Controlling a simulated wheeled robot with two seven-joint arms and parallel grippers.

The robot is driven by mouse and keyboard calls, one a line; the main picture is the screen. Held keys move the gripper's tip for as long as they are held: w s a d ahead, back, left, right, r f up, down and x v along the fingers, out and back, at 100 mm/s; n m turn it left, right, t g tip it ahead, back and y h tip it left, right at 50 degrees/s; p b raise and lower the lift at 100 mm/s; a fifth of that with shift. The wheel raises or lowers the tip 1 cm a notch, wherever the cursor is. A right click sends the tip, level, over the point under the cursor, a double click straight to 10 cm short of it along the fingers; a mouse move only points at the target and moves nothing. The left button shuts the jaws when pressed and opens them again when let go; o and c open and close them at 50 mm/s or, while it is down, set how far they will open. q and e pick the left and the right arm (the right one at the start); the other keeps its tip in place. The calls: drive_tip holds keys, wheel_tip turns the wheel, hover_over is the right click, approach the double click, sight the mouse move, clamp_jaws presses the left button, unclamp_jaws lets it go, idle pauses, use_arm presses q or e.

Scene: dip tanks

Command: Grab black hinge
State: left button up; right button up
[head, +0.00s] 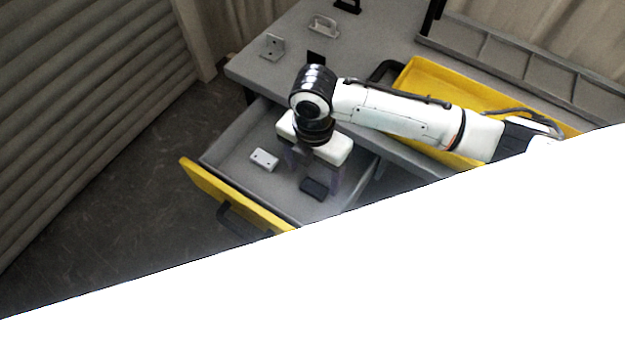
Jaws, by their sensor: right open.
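The black hinge (314,188), a small dark flat block, lies on the floor of the open drawer (228,150), towards its front right. My right gripper (314,174) points down into the drawer with its fingers spread. Its fingers are close to the black hinge, one on the left and one at the right. I cannot tell whether they touch it. Nothing shows between the fingers as held. My left gripper is not in view.
A light grey hinge-like block (264,159) lies left in the drawer. The drawer has a yellow front (215,190). On the grey table (262,72) stand a grey bracket (272,47), a grey handle (323,26), a black piece (316,57) and a yellow tray (425,68). White covers the lower right.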

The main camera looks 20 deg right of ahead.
sight(314, 189)
drive_tip(key=shift+s+f, duration=0.1)
drive_tip(key=shift+f, duration=0.5)
drive_tip(key=f, duration=0.5)
drive_tip(key=shift+w+d+f, duration=0.1)
drive_tip(key=shift+w+f, duration=0.2)
drive_tip(key=shift+f, duration=0.1)
drive_tip(key=shift+r, duration=0.1)
drive_tip(key=c, duration=1.4)
